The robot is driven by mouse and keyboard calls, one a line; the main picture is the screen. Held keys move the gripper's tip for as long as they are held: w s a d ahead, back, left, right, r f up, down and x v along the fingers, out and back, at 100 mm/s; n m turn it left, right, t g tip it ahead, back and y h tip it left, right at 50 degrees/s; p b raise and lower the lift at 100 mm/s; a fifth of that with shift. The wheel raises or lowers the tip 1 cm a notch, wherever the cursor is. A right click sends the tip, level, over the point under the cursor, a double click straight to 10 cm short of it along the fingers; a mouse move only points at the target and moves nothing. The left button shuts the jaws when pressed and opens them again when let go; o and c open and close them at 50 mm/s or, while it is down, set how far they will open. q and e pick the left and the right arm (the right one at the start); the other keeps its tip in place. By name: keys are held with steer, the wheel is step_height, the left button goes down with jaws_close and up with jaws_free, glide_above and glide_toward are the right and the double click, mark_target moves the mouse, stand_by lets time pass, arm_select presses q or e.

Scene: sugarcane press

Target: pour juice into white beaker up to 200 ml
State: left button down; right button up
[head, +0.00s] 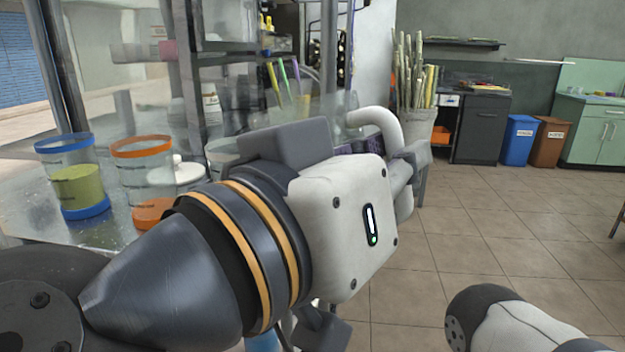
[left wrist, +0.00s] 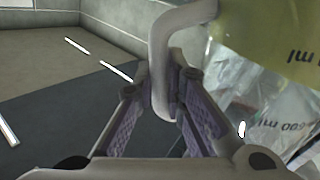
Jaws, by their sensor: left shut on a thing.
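My left gripper (head: 398,170) is shut on a white curved handle (head: 375,120). In the left wrist view the handle (left wrist: 162,65) stands between the two fingers (left wrist: 155,105). Beside it is a clear container with yellow-green content (left wrist: 270,25) and "ml" print; lower right is clear material with a "ml" mark (left wrist: 275,120). I cannot tell whether these are one container or two. A clear blue-rimmed beaker (head: 68,145) with green-yellow juice (head: 78,187) stands at the left. An orange-rimmed beaker (head: 140,147) stands beside it. A white round piece (head: 175,172) is partly hidden by my arm.
A glass-sided press cabinet (head: 240,60) stands behind, close to my left arm. A bin of cane sticks (head: 410,75), a dark cabinet (head: 482,125), blue (head: 517,140) and brown (head: 550,142) bins and a green counter (head: 595,130) stand farther back. The tiled floor (head: 470,230) is open.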

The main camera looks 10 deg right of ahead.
mark_target(374, 125)
arm_select(q)
steer(key=w+r+n, duration=0.1)
steer(key=a+r+n, duration=0.1)
steer(key=shift+w+a+r+n+b, duration=0.1)
steer(key=shift+w+a+n+b, duration=0.05)
steer(key=shift+w+n+b, duration=0.25)
steer(key=shift+a+r+n+p, duration=0.15)
steer(key=shift+r+n+p, duration=0.15)
steer(key=shift+r, duration=0.55)
steer(key=shift+w+a+r+n+p, duration=0.2)
steer(key=shift+r+n, duration=0.1)
steer(key=shift+r, duration=0.35)
steer(key=shift+w+a+r+n+p, duration=0.15)
steer(key=shift+r+n, duration=0.15)
steer(key=shift+r, duration=0.35)
steer(key=shift+w+a+r+n, duration=0.3)
steer(key=shift+w+r+n, duration=0.2)
steer(key=shift+r+n, duration=0.25)
steer(key=shift+w+a+r+n+p, duration=0.1)
steer(key=shift+a+r+n+p, duration=0.15)
steer(key=shift+r+p, duration=0.3)
steer(key=shift+f, duration=0.1)
arm_select(e)
steer(key=shift+w+r, duration=0.6)
steer(key=shift+r, duration=0.05)
